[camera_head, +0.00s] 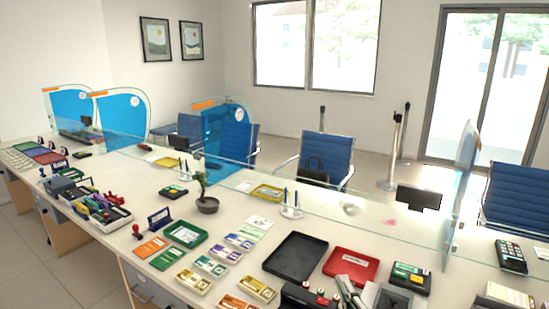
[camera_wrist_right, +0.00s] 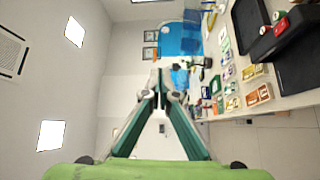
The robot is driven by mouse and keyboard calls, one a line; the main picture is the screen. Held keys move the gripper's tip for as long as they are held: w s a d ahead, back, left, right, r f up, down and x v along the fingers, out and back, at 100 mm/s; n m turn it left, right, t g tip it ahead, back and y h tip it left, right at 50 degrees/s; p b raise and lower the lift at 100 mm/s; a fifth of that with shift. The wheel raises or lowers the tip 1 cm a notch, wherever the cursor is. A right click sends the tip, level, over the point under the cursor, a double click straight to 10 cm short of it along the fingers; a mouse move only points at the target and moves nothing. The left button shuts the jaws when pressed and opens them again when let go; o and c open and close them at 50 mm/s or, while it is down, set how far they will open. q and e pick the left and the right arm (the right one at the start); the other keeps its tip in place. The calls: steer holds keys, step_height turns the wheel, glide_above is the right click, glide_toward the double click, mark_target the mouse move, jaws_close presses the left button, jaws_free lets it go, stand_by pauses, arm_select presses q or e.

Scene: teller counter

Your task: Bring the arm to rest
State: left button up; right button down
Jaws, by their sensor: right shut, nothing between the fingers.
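My right gripper (camera_head: 352,290) is at the bottom edge of the head view, in front of the red tray (camera_head: 352,267); only part of it shows. In the right wrist view its two green-edged fingers (camera_wrist_right: 160,82) meet at the tips with nothing between them. The counter (camera_wrist_right: 298,101) lies to the right side of that view, apart from the fingers. My left gripper is in no view.
The counter holds a black tray (camera_head: 295,258), several bundles of notes (camera_head: 210,266), a green tray (camera_head: 187,235) and a small potted plant (camera_head: 207,205). A clear glass screen (camera_head: 330,205) runs along its far side. A card terminal (camera_head: 511,256) stands at the right.

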steer(key=s+d+f+m+g+h, duration=0.5)
steer(key=f+m, duration=0.3)
steer(key=f, duration=0.3)
steer(key=s+f+m+g+y, duration=0.1)
steer(key=s+f+m+g, duration=0.5)
steer(key=s, duration=0.6)
steer(key=s+f+m+g+y, duration=0.15)
steer(key=s+f+g, duration=0.25)
steer(key=s+f, duration=0.6)
steer(key=s+f+g+b, duration=0.1)
steer(key=s+f+b, duration=0.15)
steer(key=f, duration=2.25)
steer(key=s+d+f+b, duration=0.1)
steer(key=s+f, duration=0.8)
steer(key=s+d+f+g+b, duration=0.1)
steer(key=s+d+f, duration=0.1)
steer(key=s+f, duration=0.7)
steer(key=shift+d+f+g, duration=0.3)
steer(key=shift+f, duration=0.4)
steer(key=shift+s+h, duration=0.1)
steer(key=shift+h, duration=0.15)
